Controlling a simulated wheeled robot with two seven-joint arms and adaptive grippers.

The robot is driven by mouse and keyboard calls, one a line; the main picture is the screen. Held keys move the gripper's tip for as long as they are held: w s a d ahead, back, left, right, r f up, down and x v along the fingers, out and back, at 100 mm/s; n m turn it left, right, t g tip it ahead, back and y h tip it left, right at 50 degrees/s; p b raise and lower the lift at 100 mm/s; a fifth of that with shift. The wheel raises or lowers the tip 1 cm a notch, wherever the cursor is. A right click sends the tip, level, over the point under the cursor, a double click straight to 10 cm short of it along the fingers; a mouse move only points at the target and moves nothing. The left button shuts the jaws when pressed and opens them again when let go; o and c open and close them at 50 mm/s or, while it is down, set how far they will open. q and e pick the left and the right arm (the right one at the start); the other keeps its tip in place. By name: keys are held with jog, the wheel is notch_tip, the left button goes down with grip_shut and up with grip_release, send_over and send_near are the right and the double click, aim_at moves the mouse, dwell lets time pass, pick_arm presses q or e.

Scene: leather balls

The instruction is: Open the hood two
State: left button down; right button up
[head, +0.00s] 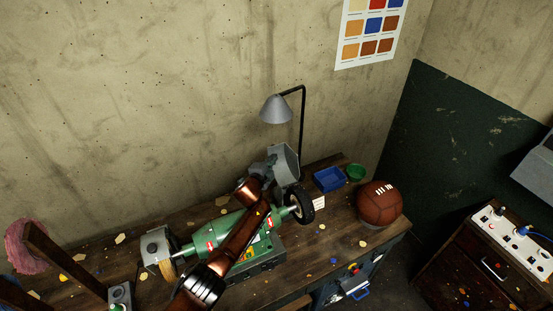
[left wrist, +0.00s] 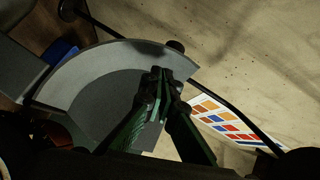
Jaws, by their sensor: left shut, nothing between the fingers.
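A green bench machine (head: 233,228) stands on the workbench. Its right grey hood (head: 287,158) sits tilted up, with the dark wheel (head: 299,206) exposed below it. Its left grey hood (head: 154,242) sits low beside a tan wheel (head: 168,270). My left arm crosses over the machine, and my left gripper (head: 268,168) is at the right hood, partly hidden in the head view. In the left wrist view, the closed green fingers (left wrist: 160,75) overlap the curved grey hood (left wrist: 95,85); I cannot tell whether they touch it. My right gripper is not in view.
A desk lamp (head: 276,109) stands behind the right hood. A blue tray (head: 328,179), green bowl (head: 356,172) and brown leather ball (head: 380,203) lie to the right. Scraps litter the bench (head: 335,219). A cabinet with a power strip (head: 514,241) stands far right.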

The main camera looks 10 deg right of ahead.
pick_arm(q)
jog(key=v, duration=1.2)
dwell(0.3)
